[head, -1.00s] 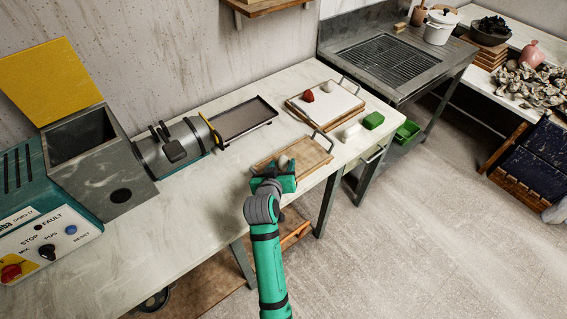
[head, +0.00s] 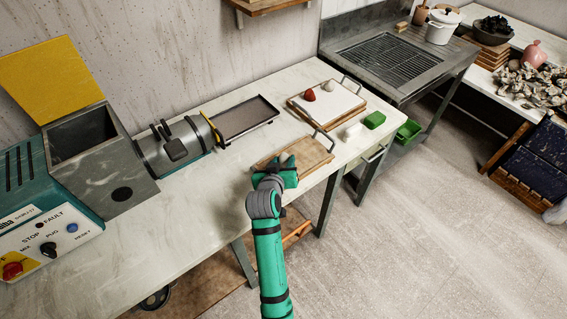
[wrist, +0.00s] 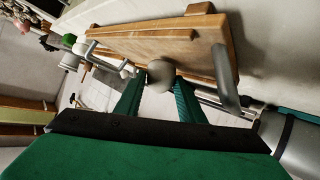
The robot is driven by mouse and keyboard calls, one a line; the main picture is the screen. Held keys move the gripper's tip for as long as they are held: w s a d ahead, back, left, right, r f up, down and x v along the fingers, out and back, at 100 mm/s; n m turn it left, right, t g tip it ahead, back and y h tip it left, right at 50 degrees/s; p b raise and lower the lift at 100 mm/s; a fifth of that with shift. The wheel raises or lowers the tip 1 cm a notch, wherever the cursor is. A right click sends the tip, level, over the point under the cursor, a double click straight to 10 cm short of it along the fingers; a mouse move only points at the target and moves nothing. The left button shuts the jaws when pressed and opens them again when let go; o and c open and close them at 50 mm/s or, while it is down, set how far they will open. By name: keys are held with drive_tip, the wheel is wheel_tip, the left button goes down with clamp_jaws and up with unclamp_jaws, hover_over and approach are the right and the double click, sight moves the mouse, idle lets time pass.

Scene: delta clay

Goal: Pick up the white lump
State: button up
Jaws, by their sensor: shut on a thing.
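The pale, off-white round lump (wrist: 161,74) sits between the two green fingertips of my gripper (wrist: 160,84) in the wrist view. My gripper is shut on it. In the head view my gripper (head: 276,172) is at the near edge of the wooden board (head: 307,153), and the lump is mostly hidden by the fingers. The wooden board (wrist: 140,43) lies just beyond the lump in the wrist view; I cannot tell whether the lump still touches it.
A white-topped board (head: 340,104) behind holds a red lump (head: 309,95) and another pale lump (head: 329,86). A dark tray (head: 247,117) is left. The front-left worktop (head: 150,235) is clear.

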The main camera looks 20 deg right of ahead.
wheel_tip(320, 180, up, 3)
drive_tip(key=shift+f, duration=0.2)
drive_tip(key=s+d+r, duration=0.1)
drive_tip(key=s+r, duration=0.8)
drive_tip(key=s, duration=0.5)
drive_tip(key=shift+d+r, duration=0.3)
drive_tip(key=shift+r, duration=0.05)
drive_tip(key=shift+w+a, duration=0.1)
